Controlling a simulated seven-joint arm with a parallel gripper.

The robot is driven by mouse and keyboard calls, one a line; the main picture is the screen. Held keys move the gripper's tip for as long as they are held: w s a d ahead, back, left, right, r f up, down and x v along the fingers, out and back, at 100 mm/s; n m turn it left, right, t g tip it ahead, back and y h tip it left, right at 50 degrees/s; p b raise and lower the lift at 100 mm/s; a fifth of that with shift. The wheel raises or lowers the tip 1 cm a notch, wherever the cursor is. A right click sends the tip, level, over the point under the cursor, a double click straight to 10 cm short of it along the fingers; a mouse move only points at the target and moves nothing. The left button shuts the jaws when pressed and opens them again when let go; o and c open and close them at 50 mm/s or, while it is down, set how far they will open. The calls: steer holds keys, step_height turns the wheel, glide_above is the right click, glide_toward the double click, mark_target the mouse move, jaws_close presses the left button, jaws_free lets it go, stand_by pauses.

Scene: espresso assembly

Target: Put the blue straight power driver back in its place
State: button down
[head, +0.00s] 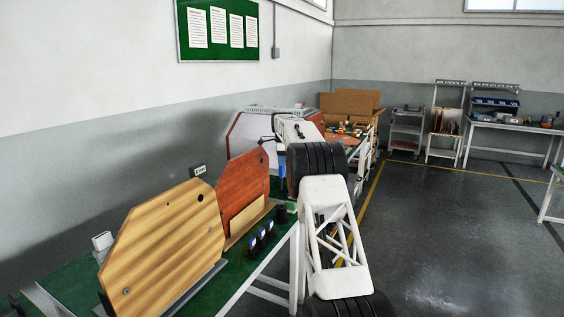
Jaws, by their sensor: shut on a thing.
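My gripper (281,148) is at the far end of my white and black arm, above the green bench, and is partly hidden by my own arm. A small blue part (282,166) shows just below it. This looks like the blue straight power driver, upright in the shut jaws, but it is small and its full shape is hidden. A round black holder-like piece (281,213) stands on the bench below and apart from it; I cannot tell what it is.
Open floor (440,230) lies to the right.

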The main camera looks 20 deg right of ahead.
mark_target(282, 173)
steer(key=shift+f, duration=7.85)
steer(key=c, duration=0.7)
jaws_free()
steer(key=shift+f, duration=0.1)
steer(key=shift+c, duration=0.2)
